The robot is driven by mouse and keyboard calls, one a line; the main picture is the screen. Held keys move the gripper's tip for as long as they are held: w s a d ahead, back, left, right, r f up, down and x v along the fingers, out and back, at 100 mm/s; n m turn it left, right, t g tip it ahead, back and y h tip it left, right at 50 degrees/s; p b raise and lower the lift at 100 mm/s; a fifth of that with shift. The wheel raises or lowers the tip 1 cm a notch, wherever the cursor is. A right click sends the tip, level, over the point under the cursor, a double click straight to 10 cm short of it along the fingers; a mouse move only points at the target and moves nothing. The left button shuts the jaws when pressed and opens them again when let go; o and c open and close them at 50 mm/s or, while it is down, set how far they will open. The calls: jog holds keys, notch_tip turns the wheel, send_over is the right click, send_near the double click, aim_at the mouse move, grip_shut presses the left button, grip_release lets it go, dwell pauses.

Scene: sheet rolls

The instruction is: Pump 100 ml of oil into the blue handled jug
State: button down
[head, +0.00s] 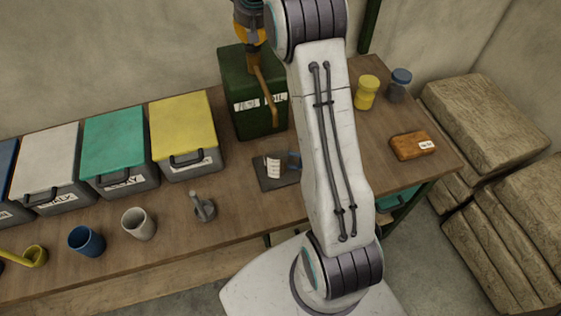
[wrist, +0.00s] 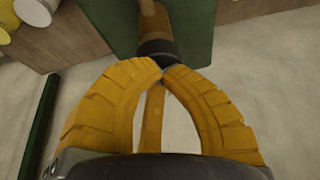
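A dark green oil can (head: 245,118) with a label stands at the back of the bench. A brass pump column (head: 253,62) rises from its top, and a brass spout (head: 266,95) bends down its front. The jug's contents cannot be seen.
Lidded bins, the nearest yellow (head: 182,120), line the bench left of the can.

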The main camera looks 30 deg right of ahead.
dwell(0.3)
jog(key=shift+r+p, duration=3)
jog(key=shift+r, duration=0.1)
jog(key=shift+f, duration=0.3)
jog(key=shift+f+b, duration=2.4)
jog(key=shift+f, duration=0.55)
jog(key=shift+r, duration=0.15)
jog(key=shift+r+p, duration=2.05)
jog(key=shift+r, duration=0.1)
jog(key=shift+r+p, duration=0.3)
jog(key=shift+r, duration=0.65)
